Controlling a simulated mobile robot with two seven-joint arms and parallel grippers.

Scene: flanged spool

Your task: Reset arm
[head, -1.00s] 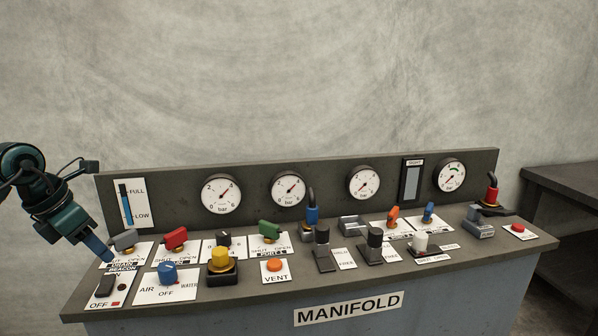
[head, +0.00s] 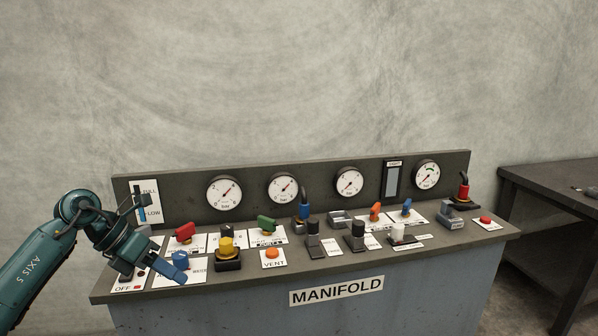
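My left arm reaches in from the left edge. My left gripper (head: 168,271) is over the left end of the manifold panel (head: 345,268), pointing down and to the right. Its blue finger overlaps the plate of the blue AIR/WATER knob (head: 180,259) from this angle. I cannot tell whether it touches the knob, or how far apart the fingers are. I see nothing held in it. The gripper and wrist hide the leftmost valve and part of the OFF switch plate (head: 128,288). My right gripper is not in view.
Nearby stand a red valve handle (head: 184,232), a yellow button (head: 226,246), a green handle (head: 267,225) and the orange VENT button (head: 272,253). Several gauges (head: 224,193) line the back board. Upright levers (head: 313,235) fill the middle. A dark table (head: 550,180) stands at right.

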